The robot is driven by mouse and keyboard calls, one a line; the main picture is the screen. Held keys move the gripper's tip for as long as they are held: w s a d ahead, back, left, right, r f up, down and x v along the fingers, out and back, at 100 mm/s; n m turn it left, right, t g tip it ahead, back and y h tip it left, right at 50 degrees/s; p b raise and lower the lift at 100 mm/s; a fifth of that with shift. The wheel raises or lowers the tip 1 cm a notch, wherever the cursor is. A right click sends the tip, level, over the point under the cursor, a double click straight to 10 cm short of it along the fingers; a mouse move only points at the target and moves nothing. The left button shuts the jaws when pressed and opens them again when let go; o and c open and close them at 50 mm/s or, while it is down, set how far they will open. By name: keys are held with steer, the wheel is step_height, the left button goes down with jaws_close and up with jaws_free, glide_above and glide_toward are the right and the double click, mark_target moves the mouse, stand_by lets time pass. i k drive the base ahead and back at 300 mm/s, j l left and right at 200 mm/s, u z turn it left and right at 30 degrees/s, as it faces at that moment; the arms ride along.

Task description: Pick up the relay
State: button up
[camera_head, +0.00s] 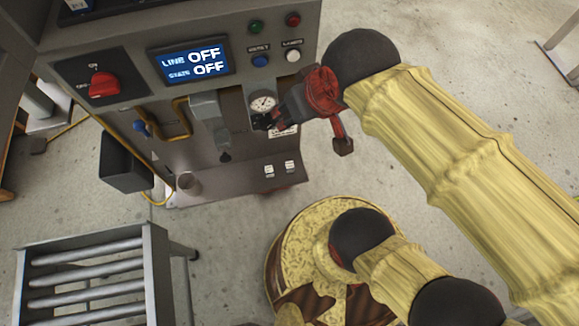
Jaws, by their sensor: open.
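I cannot pick out the relay with certainty. Two small pale pieces, a left one (269,171) and a right one (290,166), show on the dark lower ledge of the machine; they are too small to tell whether either is a relay or a label. My gripper (263,121) is open, in front of the machine's panel just below the round gauge (263,103) and above the ledge. Its dark fingers blend with the panel, and what lies directly behind them is hidden. I see nothing held between them.
The grey machine (225,85) has a screen (189,61) reading LINE OFF, STATE OFF, a red rotary switch (104,85) and several buttons. A short grey cylinder (188,184) stands on the ledge's left end. A roller conveyor (85,265) is at lower left. Speckled floor (450,60) is open at right.

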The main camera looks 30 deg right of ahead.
mark_target(288, 165)
steer(key=k+j+z, duration=0.2)
steer(key=z, duration=0.15)
steer(key=k+z, duration=0.7)
steer(key=k+j, duration=0.05)
steer(key=k, duration=0.05)
